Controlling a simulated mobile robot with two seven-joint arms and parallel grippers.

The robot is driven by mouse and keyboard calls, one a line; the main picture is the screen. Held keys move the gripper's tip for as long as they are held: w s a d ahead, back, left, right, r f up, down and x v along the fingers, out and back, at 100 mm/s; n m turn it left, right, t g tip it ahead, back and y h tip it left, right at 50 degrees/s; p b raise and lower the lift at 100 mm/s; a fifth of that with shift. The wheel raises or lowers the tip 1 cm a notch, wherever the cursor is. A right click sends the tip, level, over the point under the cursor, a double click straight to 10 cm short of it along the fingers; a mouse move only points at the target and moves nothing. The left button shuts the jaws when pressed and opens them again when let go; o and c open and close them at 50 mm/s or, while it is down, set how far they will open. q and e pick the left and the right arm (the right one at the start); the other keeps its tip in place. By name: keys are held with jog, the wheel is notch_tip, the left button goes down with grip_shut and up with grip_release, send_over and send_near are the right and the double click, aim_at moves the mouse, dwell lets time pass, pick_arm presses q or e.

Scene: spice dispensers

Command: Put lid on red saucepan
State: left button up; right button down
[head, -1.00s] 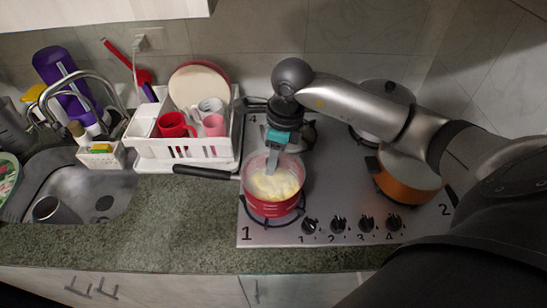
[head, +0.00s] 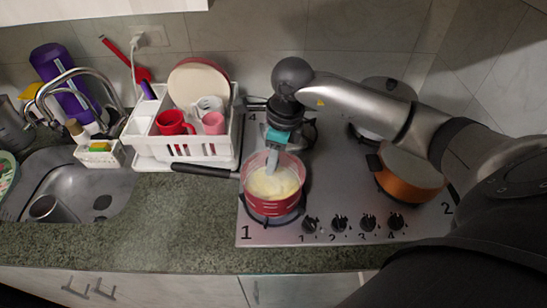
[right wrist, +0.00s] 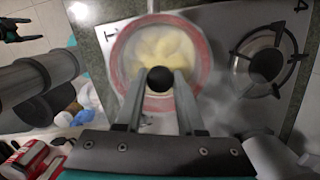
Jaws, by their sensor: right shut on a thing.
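The red saucepan (head: 272,207) stands on the front left burner, its dark handle (head: 205,171) pointing left. Pale yellow food shows inside it. My right gripper (head: 273,158) reaches down over the pan. In the right wrist view, my right gripper (right wrist: 160,85) is shut on the black knob (right wrist: 160,79) of the clear lid (right wrist: 128,55). The see-through lid lies over the pan's opening; I cannot tell whether it touches the rim. A black claw-like part at the upper left of the wrist view seems to be my left gripper (right wrist: 14,29); its jaws are unclear.
A white dish rack (head: 190,148) with cups and plates stands left of the pan, close to its handle. An orange pot (head: 410,180) and another lidded pot (head: 385,92) are on the right burners. The counter (head: 180,220) at front left is clear.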

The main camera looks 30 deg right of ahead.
grip_release()
dwell(0.6)
jog(key=shift+r, duration=0.2)
jog(key=shift+r+p, duration=2.35)
jog(key=shift+r, duration=1.05)
jog(key=shift+a+f, duration=0.1)
